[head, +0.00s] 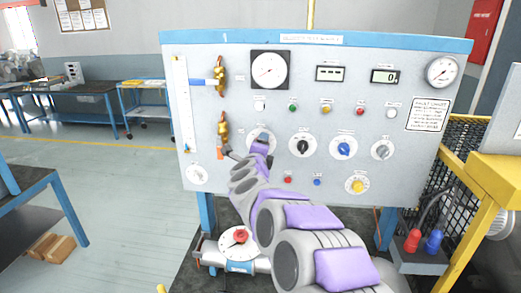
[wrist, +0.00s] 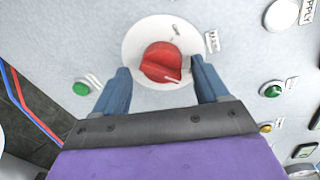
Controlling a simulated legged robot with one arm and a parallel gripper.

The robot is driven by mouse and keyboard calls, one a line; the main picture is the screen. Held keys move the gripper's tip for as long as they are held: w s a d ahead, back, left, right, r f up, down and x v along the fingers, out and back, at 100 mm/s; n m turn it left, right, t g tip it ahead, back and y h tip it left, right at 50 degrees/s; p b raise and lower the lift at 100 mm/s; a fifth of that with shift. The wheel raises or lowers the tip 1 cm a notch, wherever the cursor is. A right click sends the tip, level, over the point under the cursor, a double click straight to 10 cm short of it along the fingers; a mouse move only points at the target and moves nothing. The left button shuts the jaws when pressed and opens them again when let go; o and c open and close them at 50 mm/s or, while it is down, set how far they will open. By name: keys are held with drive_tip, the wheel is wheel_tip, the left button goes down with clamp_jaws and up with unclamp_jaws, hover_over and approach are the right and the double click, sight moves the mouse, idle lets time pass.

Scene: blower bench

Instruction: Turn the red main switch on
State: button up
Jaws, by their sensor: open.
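The red main switch (wrist: 158,62) is a rotary knob on a round white plate, with a small label beside it in the wrist view. A pale line on the knob points to the lower right of that view. My gripper (wrist: 160,68) is open, with one blue-grey finger on each side of the knob. I cannot tell whether the fingers touch it. In the head view, my gripper (head: 243,151) is at the panel and hides the red knob; only part of its white plate (head: 259,132) shows.
The grey panel (head: 300,178) carries black, blue, grey and yellow knobs, buttons, gauges and displays. Brass valves (head: 223,128) stand left of my gripper. A red-handled valve (head: 239,237) is below the panel. A yellow frame (head: 480,165) stands at right. The floor at left is partly clear.

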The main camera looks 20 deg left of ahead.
drive_tip(key=p+v, duration=0.1)
drive_tip(key=v, duration=1.6)
drive_tip(key=shift+w+d, duration=0.1)
drive_tip(key=s+d+f+n+g+h, duration=0.1)
drive_tip(key=s+d+f+n+g, duration=0.4)
drive_tip(key=s+d, duration=0.7)
drive_tip(key=s+d+f+n+g+h, duration=0.1)
drive_tip(key=s+d+f+n+g, duration=0.4)
drive_tip(key=s+d, duration=0.7)
drive_tip(key=s+d+f+n+g+h, duration=0.1)
drive_tip(key=s+d+f+n+g, duration=0.4)
drive_tip(key=s+d, duration=0.8)
drive_tip(key=d+n+g, duration=0.1)
drive_tip(key=n+g, duration=0.2)
drive_tip(key=shift+d+f+h, duration=0.15)
drive_tip(key=shift+d+h, duration=0.2)
drive_tip(key=shift+h, duration=0.05)
